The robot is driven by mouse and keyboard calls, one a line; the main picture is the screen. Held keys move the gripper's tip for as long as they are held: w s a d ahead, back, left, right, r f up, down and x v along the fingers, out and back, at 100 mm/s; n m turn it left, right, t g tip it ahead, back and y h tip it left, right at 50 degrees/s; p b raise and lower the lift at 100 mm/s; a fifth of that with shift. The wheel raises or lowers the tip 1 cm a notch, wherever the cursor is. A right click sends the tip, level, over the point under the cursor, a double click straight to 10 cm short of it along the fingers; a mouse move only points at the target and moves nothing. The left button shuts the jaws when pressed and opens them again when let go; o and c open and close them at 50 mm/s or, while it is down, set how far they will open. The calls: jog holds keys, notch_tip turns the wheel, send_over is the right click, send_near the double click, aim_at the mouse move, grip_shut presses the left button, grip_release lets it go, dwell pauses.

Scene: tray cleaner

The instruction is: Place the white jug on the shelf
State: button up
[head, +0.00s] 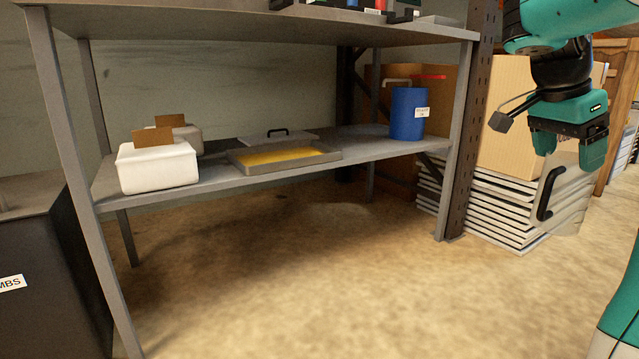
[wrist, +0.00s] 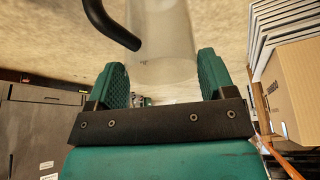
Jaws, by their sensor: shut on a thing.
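The white jug, pale and see-through with a black handle, hangs below my gripper at the right of the head view (head: 572,188). It also shows in the wrist view (wrist: 160,35), with its handle to the left. My gripper (head: 568,155) is shut on the jug, its green fingers on either side of it (wrist: 162,72). The jug is in the air, to the right of the grey metal shelf (head: 365,151) and apart from it. The jug's outline is faint in the head view against the pale stack behind it.
The lower board holds white tubs (head: 158,168), a tray with yellow contents (head: 325,156), a flat lid (head: 258,139) and a blue canister (head: 408,115). A brown upright post (head: 468,130) and stacked trays (head: 500,217) with a cardboard box (head: 505,130) stand near the jug. The floor in front is clear.

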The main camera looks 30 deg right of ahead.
jog(key=w+a+r+n+t+p, duration=0.2)
jog(key=w+r+n+p, duration=0.3)
jog(key=p, duration=0.7)
jog(key=w+a+r+n+t+y+p, duration=0.1)
jog(key=w+a+r+n+p, duration=0.25)
jog(key=w+p, duration=0.6)
jog(key=w+a+r+n+t+p, duration=0.25)
jog(key=r+n+p, duration=0.3)
jog(key=p, duration=0.85)
jog(key=w+a+r+n+y+p, duration=0.15)
jog(key=a+r+n+p, duration=0.35)
jog(key=a+p, duration=0.7)
jog(key=a+r+n+y+p, duration=0.2)
jog(key=a+r+p, duration=0.45)
jog(key=p, duration=0.95)
jog(key=s+a+f, duration=0.1)
jog(key=s+f, duration=0.3)
jog(key=f, duration=0.1)
jog(key=shift+s+a+f+n, duration=0.2)
jog(key=shift+a+f+n, duration=0.05)
jog(key=shift+f+n, duration=0.1)
jog(key=shift+d, duration=0.1)
